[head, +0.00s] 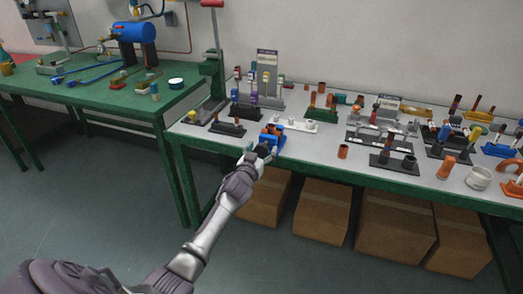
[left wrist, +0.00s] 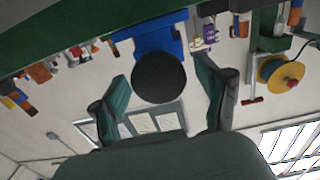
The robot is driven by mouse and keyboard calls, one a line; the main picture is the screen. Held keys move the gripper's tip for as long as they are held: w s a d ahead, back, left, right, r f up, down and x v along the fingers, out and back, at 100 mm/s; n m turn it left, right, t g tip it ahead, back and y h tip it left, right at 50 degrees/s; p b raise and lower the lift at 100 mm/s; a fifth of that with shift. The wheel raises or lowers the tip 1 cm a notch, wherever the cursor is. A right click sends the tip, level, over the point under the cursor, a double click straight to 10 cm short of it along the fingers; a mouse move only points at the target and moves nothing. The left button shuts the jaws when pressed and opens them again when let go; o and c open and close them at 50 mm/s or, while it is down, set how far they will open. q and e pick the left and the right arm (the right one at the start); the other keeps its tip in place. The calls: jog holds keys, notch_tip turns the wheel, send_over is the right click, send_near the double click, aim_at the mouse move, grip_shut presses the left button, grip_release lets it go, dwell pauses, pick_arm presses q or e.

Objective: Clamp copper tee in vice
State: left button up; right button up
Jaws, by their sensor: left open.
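A small blue vice (head: 279,141) stands at the front edge of the grey-topped bench, and orange-brown copper pieces (head: 270,130) show at its top. I cannot tell whether the copper is the tee or whether it is clamped. My left gripper (head: 262,152) is right at the front of the vice. In the left wrist view, the open green fingers (left wrist: 163,95) stand on either side of a dark round knob (left wrist: 158,77), apart from it. The blue vice body (left wrist: 150,40) shows behind the knob. My right gripper is not in view.
The bench (head: 330,160) holds several fittings and racks right of the vice, with a loose copper piece (head: 343,151) near its front edge. Cardboard boxes (head: 324,209) stand underneath. A green table (head: 95,95) with a blue tank (head: 134,32) is at left.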

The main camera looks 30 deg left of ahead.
pick_arm(q)
jog(key=c, duration=1.1)
jog(key=shift+c, duration=0.2)
jog(key=m, duration=0.5)
jog(key=shift+d+f+m, duration=0.1)
jog(key=shift+m, duration=0.2)
jog(key=m+b, duration=0.1)
jog(key=m, duration=0.4)
jog(key=shift+d+m, duration=0.1)
jog(key=shift+m, duration=0.2)
jog(key=o, duration=1.1)
jog(key=shift+o, duration=0.2)
